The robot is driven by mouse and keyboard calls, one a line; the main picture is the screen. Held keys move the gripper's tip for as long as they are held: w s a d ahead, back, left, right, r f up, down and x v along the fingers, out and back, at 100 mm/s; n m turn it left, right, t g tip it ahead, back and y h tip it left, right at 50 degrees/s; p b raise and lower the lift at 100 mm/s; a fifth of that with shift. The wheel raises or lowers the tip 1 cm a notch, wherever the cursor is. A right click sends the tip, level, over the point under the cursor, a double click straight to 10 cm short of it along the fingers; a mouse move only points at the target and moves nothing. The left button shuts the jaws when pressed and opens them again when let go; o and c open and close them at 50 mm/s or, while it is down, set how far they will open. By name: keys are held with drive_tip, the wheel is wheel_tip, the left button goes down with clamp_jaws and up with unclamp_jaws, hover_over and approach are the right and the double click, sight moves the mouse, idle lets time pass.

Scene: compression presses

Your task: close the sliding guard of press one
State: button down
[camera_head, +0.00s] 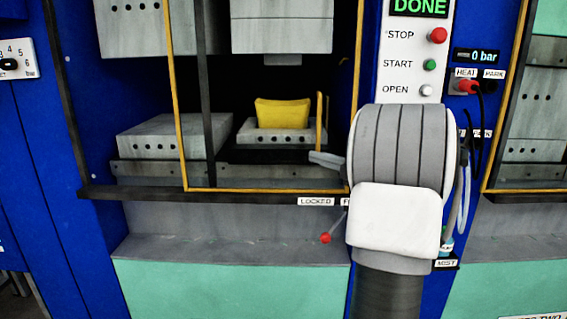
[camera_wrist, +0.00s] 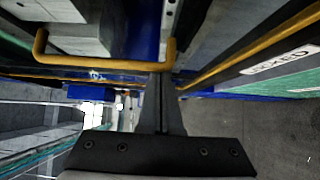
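Press one shows in the head view with a DONE display (camera_head: 420,7). Its sliding guard is a yellow frame (camera_head: 176,100) across the middle and right of the opening; the left part of the opening lies outside the frame. The guard's yellow handle (camera_head: 319,120) stands near the frame's right side and shows in the wrist view as a bent bar (camera_wrist: 95,62). My gripper (camera_head: 325,160) is at the handle's lower end. In the wrist view its dark fingers (camera_wrist: 160,78) are together, tips close beside one end of the handle. I cannot tell whether they touch it.
A yellow piece (camera_head: 283,113) sits on the lower block inside the press. A LOCKED label (camera_head: 317,201) is on the bottom rail. A lever with a red knob (camera_head: 325,238) hangs below. The button panel (camera_head: 411,62) is right above my arm. Another press stands at the right edge.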

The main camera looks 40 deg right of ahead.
drive_tip(key=s+d, duration=0.1)
drive_tip(key=d, duration=0.1)
drive_tip(key=s+d, duration=0.2)
drive_tip(key=shift+s+d, duration=0.2)
drive_tip(key=shift+d, duration=0.2)
drive_tip(key=shift+w+a, duration=0.1)
